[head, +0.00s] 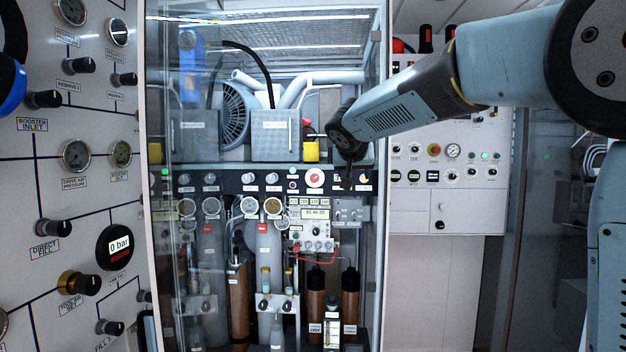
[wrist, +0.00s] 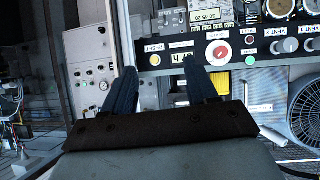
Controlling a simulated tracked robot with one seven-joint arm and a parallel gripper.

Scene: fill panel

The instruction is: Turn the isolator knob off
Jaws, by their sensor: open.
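A red round knob on a white dial plate, which looks like the isolator knob (head: 315,178), sits on the black control strip across the middle of the glass-sided cabinet. It also shows in the wrist view (wrist: 219,52), just right of the right finger's tip. Its label is too small to read. My gripper (head: 348,181) is in front of the strip, just right of the knob, and hides part of the strip. In the wrist view my gripper (wrist: 161,72) has its two dark fingers apart with nothing between them. The fingers appear clear of the knob.
White vent knobs (head: 272,178) sit left of the red knob. The cabinet's right frame post (head: 380,270) stands close to my gripper. A white control panel (head: 445,205) is farther right.

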